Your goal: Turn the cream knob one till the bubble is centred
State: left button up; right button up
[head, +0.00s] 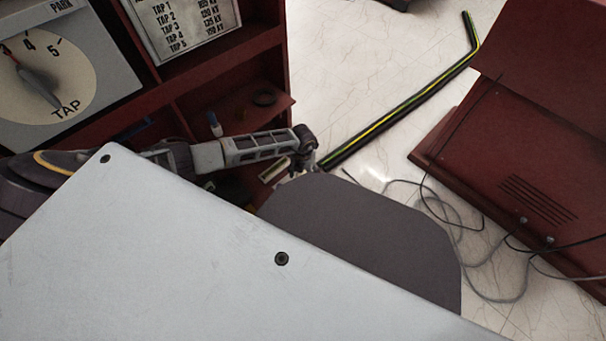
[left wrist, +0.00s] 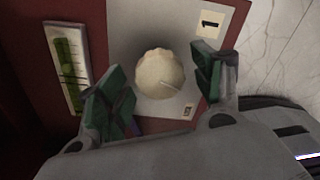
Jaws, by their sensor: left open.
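The cream knob (left wrist: 160,76) is round with a scalloped edge and a thin pointer line. It sits on a grey plate (left wrist: 124,22) with a label "1" (left wrist: 210,23). A yellow-green level vial (left wrist: 68,66) in a pale frame is to its left; I cannot make out where the bubble is. My left gripper (left wrist: 160,88) is open, its green-padded fingers on either side of the knob with gaps visible. In the head view my left gripper (head: 304,152) is by the vial (head: 274,170), and the knob is hidden. My right gripper is not in view.
A dark red cabinet (head: 160,99) with a TAP dial (head: 45,80), a tap table (head: 185,25) and a shelf stands at left. A black-green-yellow bar (head: 400,106) lies on the pale floor. Another red cabinet (head: 540,130) and loose cables (head: 470,235) are at right.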

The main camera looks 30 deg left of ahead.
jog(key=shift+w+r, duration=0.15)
pick_arm(q)
jog(key=c, duration=1)
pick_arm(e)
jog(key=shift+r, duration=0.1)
pick_arm(q)
jog(key=shift+n+p, duration=0.3)
jog(key=shift+p, duration=0.15)
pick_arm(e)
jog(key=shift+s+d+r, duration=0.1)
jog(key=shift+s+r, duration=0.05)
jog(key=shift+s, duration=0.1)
